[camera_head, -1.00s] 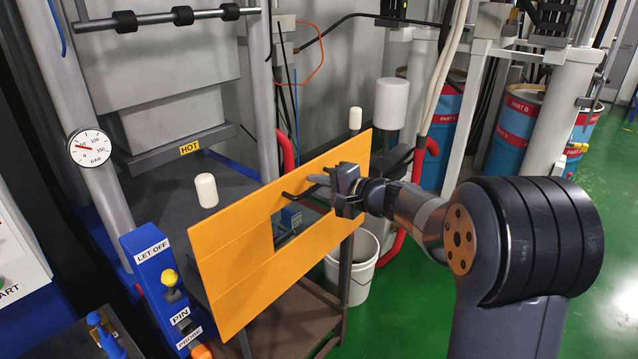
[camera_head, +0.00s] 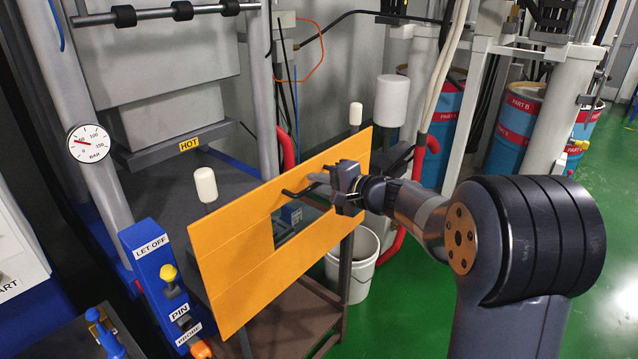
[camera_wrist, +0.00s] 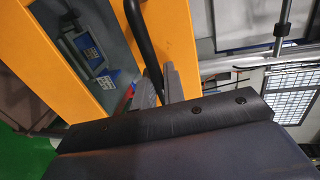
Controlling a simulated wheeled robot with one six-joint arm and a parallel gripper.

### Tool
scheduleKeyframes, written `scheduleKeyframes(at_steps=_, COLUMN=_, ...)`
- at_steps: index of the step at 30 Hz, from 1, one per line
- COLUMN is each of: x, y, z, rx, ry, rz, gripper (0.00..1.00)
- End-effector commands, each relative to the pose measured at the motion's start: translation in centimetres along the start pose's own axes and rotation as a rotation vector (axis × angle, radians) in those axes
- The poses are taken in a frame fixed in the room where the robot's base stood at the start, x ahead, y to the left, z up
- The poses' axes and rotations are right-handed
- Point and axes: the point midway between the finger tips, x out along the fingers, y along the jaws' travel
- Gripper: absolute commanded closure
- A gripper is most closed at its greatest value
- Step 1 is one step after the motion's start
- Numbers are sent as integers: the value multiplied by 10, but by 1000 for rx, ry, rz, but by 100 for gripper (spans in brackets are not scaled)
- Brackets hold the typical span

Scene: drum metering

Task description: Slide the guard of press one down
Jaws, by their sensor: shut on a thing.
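The guard of press one is an orange panel (camera_head: 235,255) with a rectangular window, standing in front of the press. A dark bar handle (camera_head: 291,194) is on its face, by the window; it also shows in the wrist view (camera_wrist: 136,30). My gripper (camera_head: 318,184) is at the handle's right end and shut on it. In the wrist view my gripper's grey fingers (camera_wrist: 160,85) meet the lower end of the handle, and their exact contact is partly hidden. Two white-capped posts (camera_head: 205,185) (camera_head: 356,113) rise above the guard's top edge.
A blue panel labelled LET OFF (camera_head: 150,245) with a yellow knob stands left of the guard. The press block with a HOT label (camera_head: 188,144) is behind. A white bucket (camera_head: 365,262) and red pipe (camera_head: 400,235) are at right. Green floor is open further right.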

Motion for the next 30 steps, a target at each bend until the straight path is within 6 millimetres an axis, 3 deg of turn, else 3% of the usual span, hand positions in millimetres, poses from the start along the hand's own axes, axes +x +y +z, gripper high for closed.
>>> scheduleKeyframes(at_steps=1, x=2, y=12, z=0, rx=1, ry=0, rz=4, gripper=100)
scheduleKeyframes(at_steps=30, x=34, y=168, z=0, rx=1, ry=0, rz=5, gripper=100)
